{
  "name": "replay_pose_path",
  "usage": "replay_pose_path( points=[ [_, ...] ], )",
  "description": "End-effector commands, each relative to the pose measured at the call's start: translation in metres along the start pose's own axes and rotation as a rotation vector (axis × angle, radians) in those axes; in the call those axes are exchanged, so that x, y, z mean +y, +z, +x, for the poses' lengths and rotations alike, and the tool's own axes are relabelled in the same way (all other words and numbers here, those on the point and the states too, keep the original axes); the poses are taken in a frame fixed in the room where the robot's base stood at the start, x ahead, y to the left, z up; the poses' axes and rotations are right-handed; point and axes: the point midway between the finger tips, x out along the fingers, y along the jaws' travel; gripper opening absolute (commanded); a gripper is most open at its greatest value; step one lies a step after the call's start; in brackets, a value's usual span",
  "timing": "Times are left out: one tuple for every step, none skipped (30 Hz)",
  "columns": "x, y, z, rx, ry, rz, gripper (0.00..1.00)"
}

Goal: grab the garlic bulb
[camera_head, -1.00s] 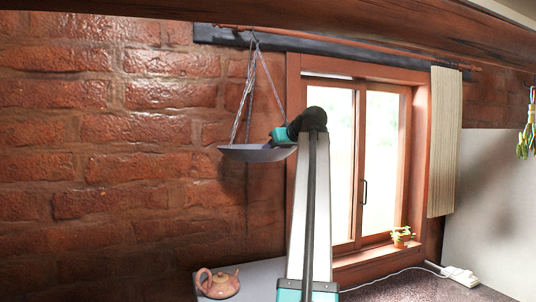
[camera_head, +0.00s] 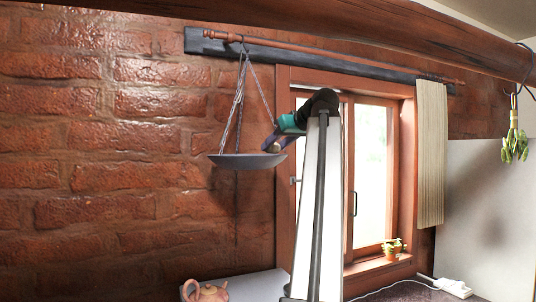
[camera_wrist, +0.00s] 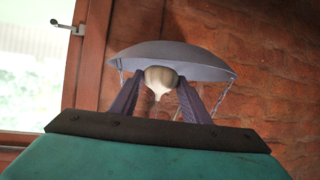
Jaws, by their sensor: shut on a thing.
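The garlic bulb (camera_wrist: 161,77) is pale and rounded with a thin white stem end, and sits between my fingertips in the wrist view. My gripper (camera_wrist: 158,92) is shut on it, with one dark finger on each side. In the head view my gripper (camera_head: 272,143) is at the right rim of a hanging grey pan (camera_head: 240,161), tilted down toward it. The pan also shows behind the bulb in the wrist view (camera_wrist: 185,56). I cannot tell whether the bulb touches the pan.
Chains (camera_head: 238,105) hold the pan from a rail (camera_head: 330,56) in front of the brick wall. A window (camera_head: 370,170) is to the right. A clay teapot (camera_head: 205,292) stands below, and a potted plant (camera_head: 393,248) is on the sill.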

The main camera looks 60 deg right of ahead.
Motion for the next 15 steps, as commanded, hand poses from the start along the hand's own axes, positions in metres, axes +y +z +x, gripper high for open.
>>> replay_pose_path(
  points=[
    [0.001,0.001,-0.004,0.001,0.001,0.0,0.21],
    [0.0,-0.001,-0.007,0.001,0.001,0.0,0.21],
    [0.0,-0.002,-0.009,0.0,0.0,0.001,0.21],
    [-0.001,-0.002,-0.01,0.0,0.0,0.001,0.21],
    [-0.001,-0.002,-0.011,0.0,0.0,0.0,0.21],
    [-0.001,-0.002,-0.013,0.0,0.0,0.0,0.21],
    [-0.001,-0.002,-0.015,0.001,0.0,0.0,0.21],
    [-0.001,-0.002,-0.016,0.001,0.0,0.0,0.21],
    [-0.001,-0.002,-0.018,0.001,0.0,0.001,0.21],
    [-0.001,-0.002,-0.019,0.001,0.0,0.001,0.21],
    [-0.001,-0.002,-0.021,0.001,0.0,0.001,0.21],
    [-0.001,-0.003,-0.025,0.001,0.0,0.001,0.21],
    [-0.001,-0.003,-0.027,0.001,0.0,0.001,0.21],
    [-0.001,-0.003,-0.029,0.0,0.0,0.001,0.21],
    [-0.001,-0.003,-0.031,0.0,0.0,0.001,0.21]
  ],
)
